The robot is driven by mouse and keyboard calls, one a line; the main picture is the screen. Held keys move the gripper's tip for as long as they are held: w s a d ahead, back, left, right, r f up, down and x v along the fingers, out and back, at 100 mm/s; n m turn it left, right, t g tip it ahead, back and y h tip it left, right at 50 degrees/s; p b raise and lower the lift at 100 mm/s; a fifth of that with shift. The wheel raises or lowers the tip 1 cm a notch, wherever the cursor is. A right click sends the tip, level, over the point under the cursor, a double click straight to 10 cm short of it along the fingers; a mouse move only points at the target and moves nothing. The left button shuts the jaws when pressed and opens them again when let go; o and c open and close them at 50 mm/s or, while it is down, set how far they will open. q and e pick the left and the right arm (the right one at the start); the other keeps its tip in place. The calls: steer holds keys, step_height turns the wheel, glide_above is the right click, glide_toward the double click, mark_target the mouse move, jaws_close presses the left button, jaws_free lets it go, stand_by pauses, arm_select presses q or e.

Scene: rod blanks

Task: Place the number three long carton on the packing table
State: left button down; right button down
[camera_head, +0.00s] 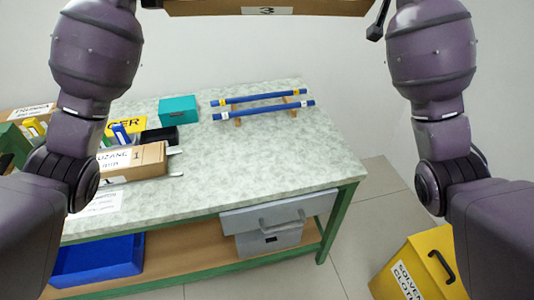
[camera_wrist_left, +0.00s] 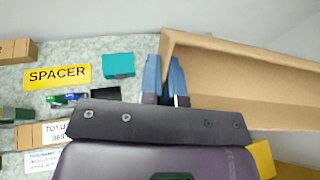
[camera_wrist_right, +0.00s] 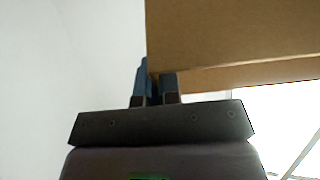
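The number three long carton (camera_head: 215,8) is a brown cardboard box with a "3" label, held high at the top edge of the head view, well above the table. Its open inside (camera_wrist_left: 240,80) shows in the left wrist view, and a brown side (camera_wrist_right: 230,35) shows in the right wrist view. My left gripper (camera_wrist_left: 165,75) has its blue fingers on either side of a carton wall. My right gripper (camera_wrist_right: 155,82) likewise straddles a wall at the carton's other end. The table (camera_head: 225,165) has a pale speckled top and green frame.
Two blue rods (camera_head: 262,109) rest on wooden supports at the table's back right. A teal box (camera_head: 179,110), a spacer sign (camera_wrist_left: 57,76) and a labelled carton (camera_head: 140,162) stand at the left. The middle and right front are clear. A yellow bin (camera_head: 415,265) stands on the floor.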

arm_select(q)
steer(key=c, duration=1.3)
jaws_free()
steer(key=shift+c, duration=0.2)
arm_select(e)
steer(key=c, duration=1.3)
jaws_free()
steer(key=shift+c, duration=0.2)
arm_select(q)
steer(key=o, duration=0.8)
steer(key=shift+s+r, duration=0.1)
steer(key=v, duration=1.2)
arm_select(e)
steer(key=o, duration=0.8)
